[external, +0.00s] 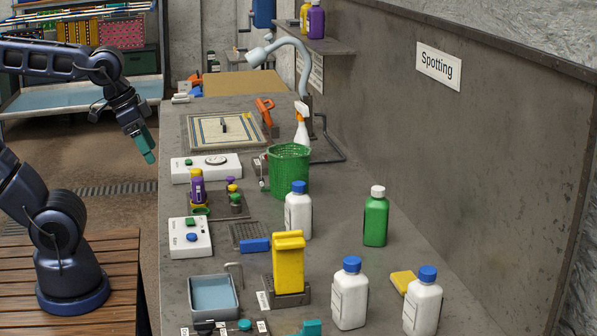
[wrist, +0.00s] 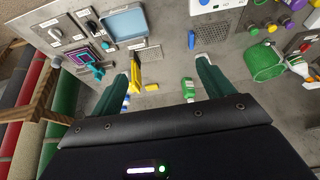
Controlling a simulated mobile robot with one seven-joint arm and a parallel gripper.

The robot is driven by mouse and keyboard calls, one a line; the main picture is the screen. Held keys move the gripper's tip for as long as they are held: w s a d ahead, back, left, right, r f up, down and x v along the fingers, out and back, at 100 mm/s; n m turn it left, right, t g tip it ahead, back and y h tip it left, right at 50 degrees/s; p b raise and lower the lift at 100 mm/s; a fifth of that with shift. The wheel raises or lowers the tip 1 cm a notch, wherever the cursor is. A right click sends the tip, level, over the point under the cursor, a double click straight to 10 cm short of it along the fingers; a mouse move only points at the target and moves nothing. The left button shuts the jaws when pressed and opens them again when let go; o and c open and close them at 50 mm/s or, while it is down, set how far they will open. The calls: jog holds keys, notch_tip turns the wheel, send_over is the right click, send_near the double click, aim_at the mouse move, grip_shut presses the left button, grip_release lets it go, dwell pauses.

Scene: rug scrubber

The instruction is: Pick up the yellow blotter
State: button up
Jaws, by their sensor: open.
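A tall yellow block with a wider top, which looks like the yellow blotter (external: 288,265), stands upright in a dark base near the front of the bench in the external view. In the wrist view the yellow blotter (wrist: 136,76) shows beside my left finger, partly hidden by it. My gripper (external: 148,150) has green fingers and hangs at the bench's left edge, well away from the blotter. In the wrist view my gripper (wrist: 168,62) is open, with nothing held between the fingers.
A small flat yellow pad (external: 403,281) lies by the white bottles (external: 349,295) with blue caps. A green bottle (external: 375,219), a green basket (external: 288,172) and a blue-grey tray (external: 212,297) stand around the blotter. A wall bounds the bench at right.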

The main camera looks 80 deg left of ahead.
jog(key=w+d+r+n+g+h, duration=0.1)
jog(key=w+r+n, duration=0.1)
jog(key=w, duration=0.6)
jog(key=w+d+r+n+g, duration=0.1)
jog(key=w+d+r+n, duration=0.1)
jog(key=w, duration=0.6)
jog(key=n+g+h, duration=0.3)
jog(key=n+h, duration=0.2)
jog(key=n, duration=0.9)
send_over(407, 279)
jog(key=a, duration=0.3)
jog(key=f, duration=3.2)
jog(key=shift+d+f, duration=0.2)
jog(key=shift+f, duration=0.05)
jog(key=shift+a+x, duration=0.15)
jog(key=shift+x, duration=1.1)
jog(key=shift+a+x, duration=0.1)
jog(key=shift+x, duration=1.2)
jog(key=shift+f, duration=0.1)
jog(key=c, duration=1.1)
